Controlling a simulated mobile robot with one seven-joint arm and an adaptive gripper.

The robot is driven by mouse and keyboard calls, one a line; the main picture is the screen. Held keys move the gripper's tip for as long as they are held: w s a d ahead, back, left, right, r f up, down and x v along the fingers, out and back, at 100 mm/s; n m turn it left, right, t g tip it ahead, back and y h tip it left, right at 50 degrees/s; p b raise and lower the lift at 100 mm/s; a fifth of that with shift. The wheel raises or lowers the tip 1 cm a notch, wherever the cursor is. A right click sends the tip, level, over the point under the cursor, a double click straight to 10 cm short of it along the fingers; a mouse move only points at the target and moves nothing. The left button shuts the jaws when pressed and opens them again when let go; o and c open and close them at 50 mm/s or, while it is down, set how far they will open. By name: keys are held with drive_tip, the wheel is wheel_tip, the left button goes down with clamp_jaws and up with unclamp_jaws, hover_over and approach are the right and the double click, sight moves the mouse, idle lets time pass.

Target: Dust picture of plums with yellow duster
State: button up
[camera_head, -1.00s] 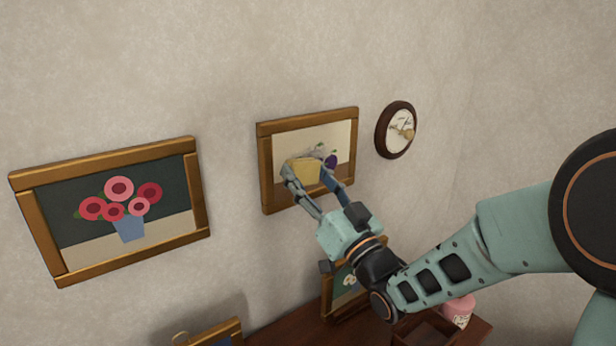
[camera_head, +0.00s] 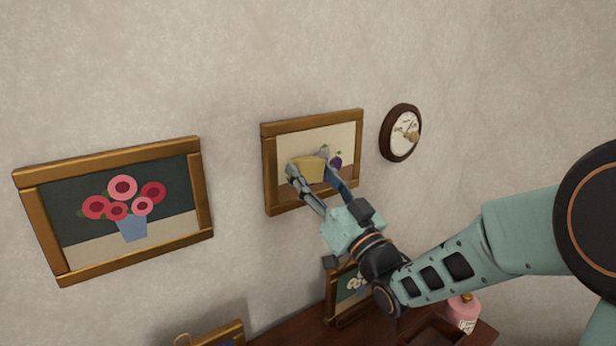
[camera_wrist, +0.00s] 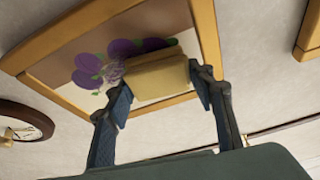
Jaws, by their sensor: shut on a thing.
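The plum picture (camera_head: 344,135) hangs on the wall in a wooden frame, in the middle of the head view. Its purple plums (camera_wrist: 95,68) show in the wrist view, partly covered. My gripper (camera_head: 312,175) is shut on the yellow duster (camera_head: 307,168), a pale yellow block. In the wrist view the duster (camera_wrist: 158,76) sits between the two fingertips, in front of the picture's canvas. I cannot tell whether it touches the canvas. The lower middle of the picture is hidden behind the duster and fingers.
A flower picture (camera_head: 126,212) hangs to the left, and a round clock (camera_head: 401,132) hangs to the right. Below, a small framed picture (camera_head: 345,290) and a pink bottle (camera_head: 463,312) stand on a dark wooden surface (camera_head: 290,330). The wall between the frames is bare.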

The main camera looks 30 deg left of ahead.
sight(342, 149)
drive_tip(key=shift+w+d+b, duration=0.45)
drive_tip(key=shift+w+d, duration=0.35)
drive_tip(key=shift+w, duration=0.8)
drive_tip(key=shift+w+d+b, duration=0.5)
drive_tip(key=shift+w+d, duration=0.35)
drive_tip(key=shift+w, duration=0.8)
drive_tip(key=shift+w+d+b, duration=0.45)
drive_tip(key=shift+w+d, duration=0.35)
drive_tip(key=shift+w, duration=0.8)
drive_tip(key=shift+b, duration=0.35)
drive_tip(key=shift+s, duration=0.1)
